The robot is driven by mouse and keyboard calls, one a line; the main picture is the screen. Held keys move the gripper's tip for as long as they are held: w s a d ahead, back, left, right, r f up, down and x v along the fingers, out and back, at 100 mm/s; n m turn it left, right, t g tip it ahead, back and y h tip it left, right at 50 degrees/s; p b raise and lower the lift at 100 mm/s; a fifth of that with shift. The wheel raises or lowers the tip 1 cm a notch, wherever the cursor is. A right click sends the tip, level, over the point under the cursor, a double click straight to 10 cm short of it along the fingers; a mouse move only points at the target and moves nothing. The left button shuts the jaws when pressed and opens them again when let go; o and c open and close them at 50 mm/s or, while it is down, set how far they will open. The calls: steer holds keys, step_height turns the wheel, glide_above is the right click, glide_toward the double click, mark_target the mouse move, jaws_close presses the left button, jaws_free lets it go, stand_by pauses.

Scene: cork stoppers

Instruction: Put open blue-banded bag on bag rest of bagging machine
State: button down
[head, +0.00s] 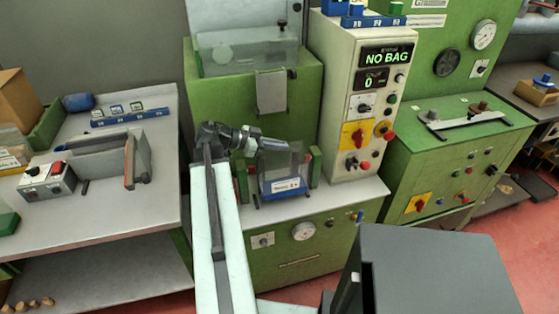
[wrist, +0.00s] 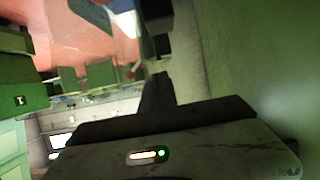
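The blue-banded bag (head: 283,166) is see-through, stands upright and has a blue band with a white label near its bottom. In the head view it is low at the front of the green bagging machine (head: 330,237), between two green uprights. My gripper (head: 283,146) reaches in from the left and its tip overlaps the bag's upper edge. I cannot tell whether the fingers grip the bag or whether its bottom bears on the rest. In the wrist view my gripper's dark parts (wrist: 158,92) show, but no bag can be made out.
The machine's display (head: 386,56) reads "NO BAG" and "0". A metal chute (head: 271,91) hangs above the bag. A control column (head: 370,115) stands close on the right. A grey side table (head: 100,212) with a tray is at the left.

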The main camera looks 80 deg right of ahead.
mark_target(279, 155)
step_height(279, 155, down, 4)
steer(key=b, duration=0.4)
steer(key=shift+f, duration=0.2)
steer(key=shift+r+p, duration=0.25)
steer(key=shift+p, duration=0.05)
steer(key=shift+f, duration=0.2)
steer(key=c, duration=1.6)
jaws_free()
steer(key=shift+c, duration=0.2)
